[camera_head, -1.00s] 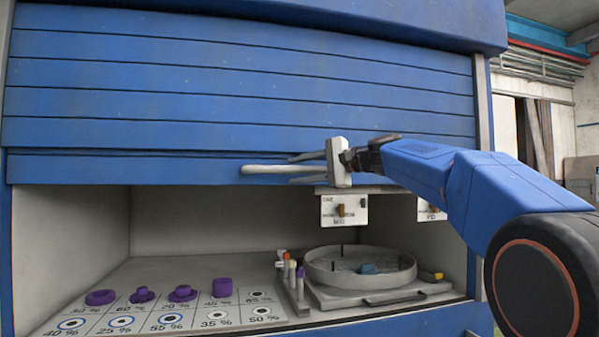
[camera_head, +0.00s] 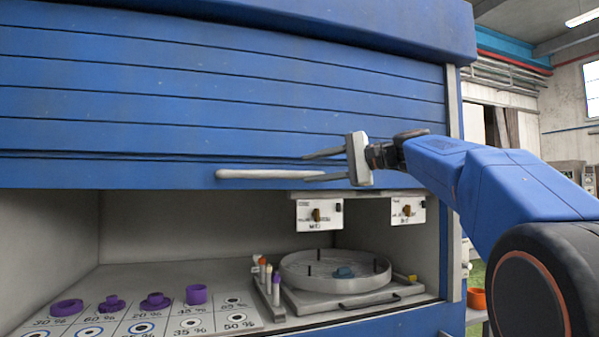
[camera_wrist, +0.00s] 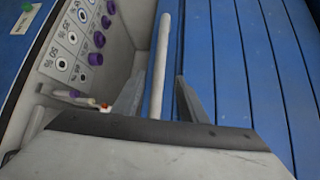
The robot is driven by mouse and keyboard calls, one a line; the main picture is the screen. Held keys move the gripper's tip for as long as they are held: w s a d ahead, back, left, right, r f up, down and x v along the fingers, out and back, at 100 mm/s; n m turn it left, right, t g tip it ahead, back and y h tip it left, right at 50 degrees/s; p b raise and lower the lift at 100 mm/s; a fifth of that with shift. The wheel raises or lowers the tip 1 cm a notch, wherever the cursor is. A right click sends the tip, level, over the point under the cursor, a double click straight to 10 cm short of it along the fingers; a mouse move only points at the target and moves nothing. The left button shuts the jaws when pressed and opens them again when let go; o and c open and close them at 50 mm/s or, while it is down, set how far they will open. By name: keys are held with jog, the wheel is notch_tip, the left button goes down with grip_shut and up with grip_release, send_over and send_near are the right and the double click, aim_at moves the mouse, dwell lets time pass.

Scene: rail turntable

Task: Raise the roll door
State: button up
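The blue slatted roll door (camera_head: 230,90) is partly raised, and its lower edge hangs above an open bay. A pale bar handle (camera_head: 262,174) runs along its lower edge. My gripper (camera_head: 306,168) is at the right part of the handle, fingers pointing left, one above and one below the bar's line. In the wrist view, the handle (camera_wrist: 163,60) runs between the two spread fingers (camera_wrist: 158,78), with a gap at the right finger. Contact at the left finger cannot be told. The door's slats (camera_wrist: 240,60) fill the right side there.
Inside the bay are a round turntable (camera_head: 335,272), coloured vials (camera_head: 268,278), and purple rings (camera_head: 196,294) on a panel marked with percentages (camera_head: 190,323). Two small switch plates (camera_head: 320,216) hang under the door. An orange container (camera_head: 476,298) stands outside at right.

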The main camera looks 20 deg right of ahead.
jog(key=shift+v, duration=2.45)
jog(key=s+a+f+n+g+h, duration=0.1)
jog(key=s+a+f+h, duration=0.2)
jog(key=f, duration=0.6)
jog(key=s+a+f+n+g, duration=0.1)
jog(key=s+a+f+g, duration=0.15)
jog(key=s+f, duration=0.45)
jog(key=s+a+f+n+g+h, duration=0.15)
jog(key=a+f, duration=0.25)
jog(key=f, duration=0.7)
jog(key=s+d+f+n+g+h, duration=0.1)
jog(key=s+d+f+n+h, duration=0.1)
jog(key=s+f, duration=0.8)
jog(key=s+d+f+n+h, duration=0.2)
jog(key=s+f+n+h, duration=0.3)
jog(key=s+f, duration=0.5)
notch_tip(320, 180, down, 8)
jog(key=shift+f+g, duration=0.25)
jog(key=shift+g, duration=0.15)
